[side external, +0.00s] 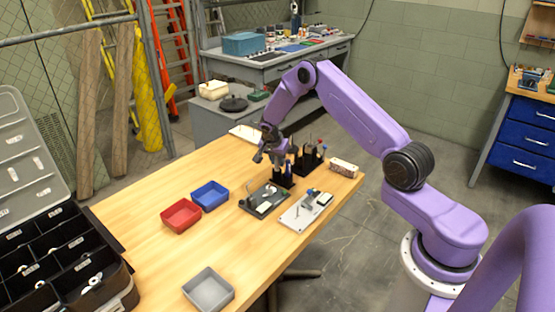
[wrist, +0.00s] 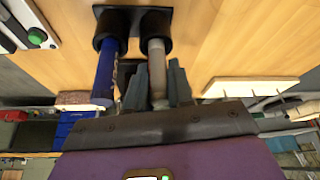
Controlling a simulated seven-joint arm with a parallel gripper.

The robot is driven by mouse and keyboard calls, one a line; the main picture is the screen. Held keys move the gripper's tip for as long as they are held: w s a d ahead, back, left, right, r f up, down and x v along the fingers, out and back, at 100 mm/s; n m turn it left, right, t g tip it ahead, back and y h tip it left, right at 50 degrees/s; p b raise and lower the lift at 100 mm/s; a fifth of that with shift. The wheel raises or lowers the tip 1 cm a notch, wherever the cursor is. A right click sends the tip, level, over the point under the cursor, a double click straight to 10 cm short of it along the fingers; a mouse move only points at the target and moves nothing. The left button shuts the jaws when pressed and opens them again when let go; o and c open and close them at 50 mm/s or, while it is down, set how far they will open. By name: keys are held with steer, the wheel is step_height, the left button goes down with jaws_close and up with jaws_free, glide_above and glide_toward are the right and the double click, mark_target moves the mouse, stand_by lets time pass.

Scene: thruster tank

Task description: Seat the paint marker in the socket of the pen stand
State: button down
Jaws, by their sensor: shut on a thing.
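The black pen stand (wrist: 130,16) shows at the top of the wrist view with two round sockets side by side. A blue pen (wrist: 106,75) stands in its left socket. My gripper (wrist: 157,85) is shut on a greyish-brown paint marker (wrist: 156,62), which lines up with the right socket. The marker's far end meets the socket mouth in this view; I cannot tell how deep it sits. In the side view my gripper (side external: 270,158) points down just above the pen stand (side external: 284,181), and the marker is hard to make out there.
A black holder with tools (side external: 309,160) stands close behind the stand. A dark tray (side external: 264,200) and a light tray (side external: 305,211) lie in front. Red (side external: 181,216), blue (side external: 210,195) and grey (side external: 208,290) bins stand left. The table's front middle is clear.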

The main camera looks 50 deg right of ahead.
steer(key=shift+f, duration=0.1)
steer(key=c, duration=0.9)
jaws_free()
steer(key=d+v, duration=0.1)
steer(key=v, duration=2)
steer(key=shift+w+d+r, duration=0.2)
steer(key=shift+d+r, duration=0.05)
steer(key=shift+r, duration=0.1)
